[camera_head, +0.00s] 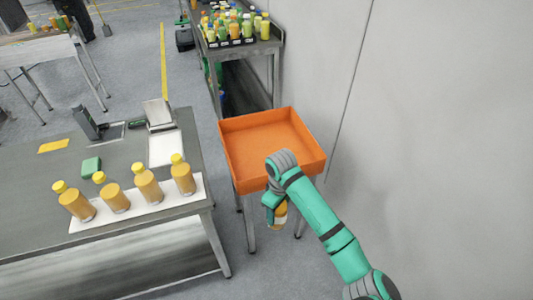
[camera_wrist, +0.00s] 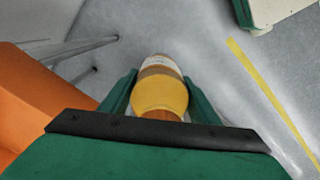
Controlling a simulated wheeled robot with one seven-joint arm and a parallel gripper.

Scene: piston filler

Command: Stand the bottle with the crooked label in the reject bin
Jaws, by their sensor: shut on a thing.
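My gripper (camera_wrist: 158,88) is shut on a bottle (camera_wrist: 160,90) with amber contents, a yellow top and a pale band at its far end. In the head view the held bottle (camera_head: 281,214) hangs below my gripper (camera_head: 274,205), in front of the orange bin. The orange reject bin (camera_head: 240,175) stands on a legged stand, and its visible inside is empty. The bin's side (camera_wrist: 30,95) shows at the left of the wrist view, apart from the bottle. I cannot tell whether the held bottle's label is crooked.
Several yellow-capped bottles (camera_head: 148,185) stand on a white strip on the grey table (camera_head: 60,165) at left. A green block (camera_head: 91,166) and a dark device (camera_head: 88,125) are behind them. A wall (camera_head: 430,110) is at right. A cart (camera_head: 243,46) holds more bottles.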

